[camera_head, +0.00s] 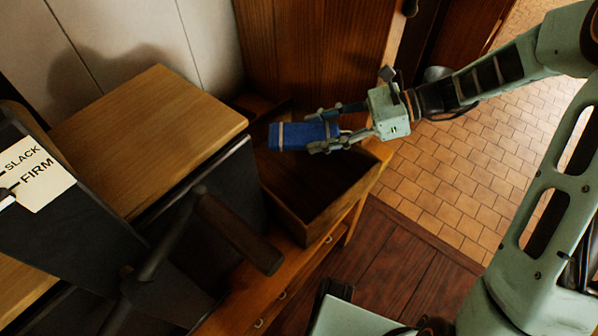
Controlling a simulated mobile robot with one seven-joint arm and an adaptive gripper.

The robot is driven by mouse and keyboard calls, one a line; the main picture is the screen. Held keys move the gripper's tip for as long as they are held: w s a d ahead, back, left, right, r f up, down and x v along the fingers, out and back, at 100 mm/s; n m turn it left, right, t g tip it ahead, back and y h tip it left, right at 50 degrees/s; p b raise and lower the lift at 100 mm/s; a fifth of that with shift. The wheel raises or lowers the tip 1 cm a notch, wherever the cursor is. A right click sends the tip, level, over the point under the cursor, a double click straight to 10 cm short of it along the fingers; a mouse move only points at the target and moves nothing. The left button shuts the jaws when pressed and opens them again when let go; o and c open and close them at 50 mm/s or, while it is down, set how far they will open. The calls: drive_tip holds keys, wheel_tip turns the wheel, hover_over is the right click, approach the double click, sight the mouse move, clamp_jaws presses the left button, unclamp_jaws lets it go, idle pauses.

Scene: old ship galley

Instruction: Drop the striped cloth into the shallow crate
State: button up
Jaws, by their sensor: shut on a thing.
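The striped cloth (297,136) is a folded blue block with pale bands. My gripper (325,129) is shut on its right end, with one finger on each side. The cloth is held over the back part of the shallow crate (292,214), an open brown wooden box. The crate's inside is dark, and the part I see looks empty. Its back is partly hidden by the cloth and my gripper. I cannot tell the exact height of the cloth above the crate floor.
The crate stands on a wooden unit (254,307) with drawers. Left of it is a dark block with a wooden top (150,130). A dark handle (238,232) juts out near the crate's front left. A labelled dial plate (36,172) is at far left. Tiled floor (450,175) lies right.

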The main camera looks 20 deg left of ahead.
wheel_tip(320, 180, down, 4)
drive_tip(key=b, duration=0.3)
drive_tip(key=shift+r, duration=0.2)
drive_tip(key=o, duration=1.3)
drive_tip(key=shift+o, duration=0.2)
drive_tip(key=shift+r, duration=0.15)
wheel_tip(320, 180, up, 10)
drive_tip(key=shift+f, duration=0.1)
